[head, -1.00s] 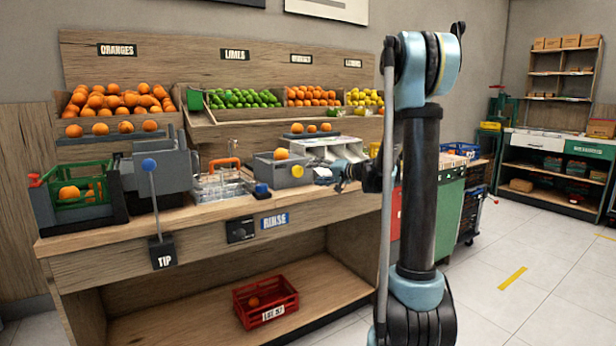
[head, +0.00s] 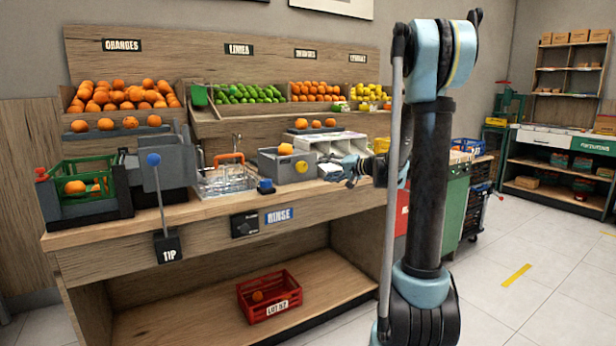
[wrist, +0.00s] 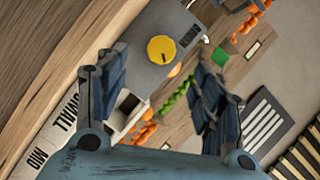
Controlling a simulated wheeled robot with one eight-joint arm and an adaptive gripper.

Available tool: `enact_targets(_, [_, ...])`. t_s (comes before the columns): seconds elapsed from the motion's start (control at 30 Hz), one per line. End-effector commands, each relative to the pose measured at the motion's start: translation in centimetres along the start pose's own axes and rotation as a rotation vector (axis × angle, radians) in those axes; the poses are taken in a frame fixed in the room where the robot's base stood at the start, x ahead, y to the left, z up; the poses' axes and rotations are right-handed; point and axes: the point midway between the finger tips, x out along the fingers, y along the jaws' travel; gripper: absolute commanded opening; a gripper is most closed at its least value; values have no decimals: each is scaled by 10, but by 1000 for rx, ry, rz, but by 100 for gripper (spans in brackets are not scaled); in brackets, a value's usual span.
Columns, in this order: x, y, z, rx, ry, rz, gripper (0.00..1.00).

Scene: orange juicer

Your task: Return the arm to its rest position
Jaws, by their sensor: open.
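My gripper (head: 352,172) is open and empty in the head view, above the right part of the counter, beside the white sorting tray. In the wrist view its two dark fingers (wrist: 158,95) stand wide apart with nothing between them. Beyond them the wrist view shows a grey box with a yellow knob (wrist: 161,49), tilted in the picture. My arm rises in front of the right side of the counter in the head view and hides part of what is behind it.
The wooden counter (head: 215,209) holds a green crate (head: 75,172), a grey tipping bin with a lever, a wire basket (head: 226,180) and a grey box (head: 268,164) with an orange. A red crate (head: 283,305) sits on the lower shelf. Open floor (head: 540,255) lies at right.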

Motion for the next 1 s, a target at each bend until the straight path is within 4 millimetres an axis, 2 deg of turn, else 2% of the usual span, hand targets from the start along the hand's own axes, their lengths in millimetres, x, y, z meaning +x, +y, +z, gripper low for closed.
enact_targets(0.23, [-34,-8,53,-51,-97,123,62])
enact_targets(0.47, [-77,-5,111,-102,-196,268,62])
enact_targets(0.77, [-140,14,184,-156,-313,470,62])
enact_targets(1.0, [-197,38,239,-192,-395,642,62])
